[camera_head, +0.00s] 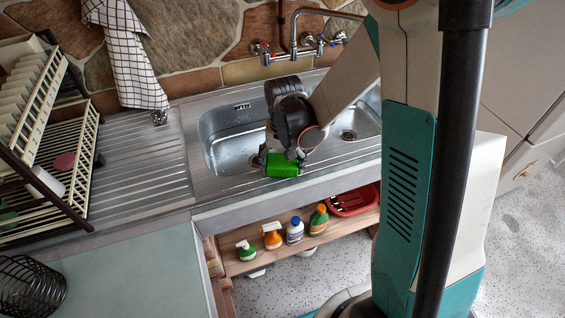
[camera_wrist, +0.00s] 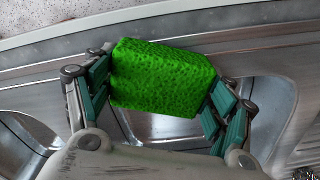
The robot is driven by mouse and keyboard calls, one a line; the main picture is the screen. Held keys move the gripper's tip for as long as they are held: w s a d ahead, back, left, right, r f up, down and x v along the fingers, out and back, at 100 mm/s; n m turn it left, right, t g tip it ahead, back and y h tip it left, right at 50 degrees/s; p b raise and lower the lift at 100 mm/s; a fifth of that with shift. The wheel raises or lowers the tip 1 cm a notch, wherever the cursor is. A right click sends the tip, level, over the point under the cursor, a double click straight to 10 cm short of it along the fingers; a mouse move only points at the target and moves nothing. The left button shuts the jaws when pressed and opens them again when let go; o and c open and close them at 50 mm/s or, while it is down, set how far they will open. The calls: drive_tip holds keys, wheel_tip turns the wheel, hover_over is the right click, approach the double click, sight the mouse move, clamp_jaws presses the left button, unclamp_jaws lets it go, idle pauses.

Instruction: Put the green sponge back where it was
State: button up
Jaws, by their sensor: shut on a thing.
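The green sponge (camera_head: 282,165) is a bright green block held in my gripper (camera_head: 283,160) near the front edge of the double sink. In the wrist view the sponge (camera_wrist: 162,78) sits between the two teal finger pads of my gripper (camera_wrist: 160,92), one at each end. My gripper is shut on it. The sponge appears above the front strip of the steel sink unit (camera_head: 205,186); whether it touches the steel I cannot tell. The sink's left basin (camera_head: 225,155) shows partly, and the right basin (camera_head: 362,122) is partly behind my arm.
A ribbed drainboard (camera_head: 140,175) lies clear to the left. A dish rack (camera_head: 75,150) stands at far left, with a wire basket (camera_head: 30,285) below. A tap (camera_head: 300,45) is behind the sink. A shelf (camera_head: 240,266) below holds several bottles and a red tray (camera_head: 352,203).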

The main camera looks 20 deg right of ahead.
sight(283, 161)
drive_tip(key=shift+f+b, duration=0.35)
drive_tip(key=shift+f, duration=0.1)
drive_tip(key=o, duration=1)
drive_tip(key=shift+r, duration=0.1)
drive_tip(key=shift+r+p, duration=0.5)
drive_tip(key=shift+p, duration=0.1)
wheel_tip(283, 161, up, 11)
drive_tip(key=p, duration=0.3)
drive_tip(key=s+r+n+t, duration=0.4)
drive_tip(key=s+r+t, duration=0.2)
drive_tip(key=s+r, duration=0.6)
drive_tip(key=shift+s+r+t, duration=0.3)
drive_tip(key=shift+s+t, duration=0.1)
drive_tip(key=shift+s, duration=1.05)
